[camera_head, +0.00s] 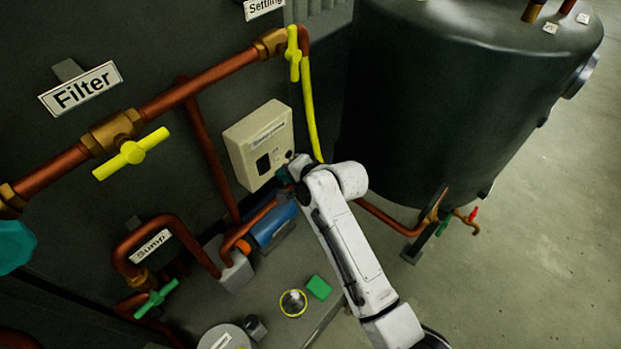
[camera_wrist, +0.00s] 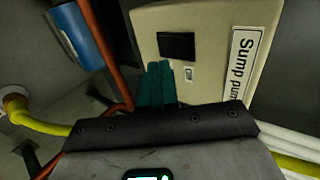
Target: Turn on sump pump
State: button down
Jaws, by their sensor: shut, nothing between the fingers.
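The beige sump pump control box (camera_head: 257,143) is on the dark wall in the head view. In the wrist view the box (camera_wrist: 210,22) carries a "Sump pump" label (camera_wrist: 241,65), a black panel (camera_wrist: 177,46) and a small light switch (camera_wrist: 188,74). My gripper (camera_head: 283,176) is at the box's lower right corner in the head view. In the wrist view its teal fingers (camera_wrist: 159,66) are together and empty, with the tips just left of the switch and below the black panel. I cannot tell whether they touch the box, or the switch's position.
A blue motor (camera_head: 273,224) sits below the box on a grey ledge. Copper pipes (camera_head: 203,150) and a yellow hose (camera_head: 309,115) run close by. A large dark tank (camera_head: 440,110) stands right. A green block (camera_head: 319,288) lies on the ledge. Floor at the right is clear.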

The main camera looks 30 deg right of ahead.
jog(key=v, duration=0.8)
jog(key=shift+s+b, duration=0.35)
jog(key=shift+d, duration=0.15)
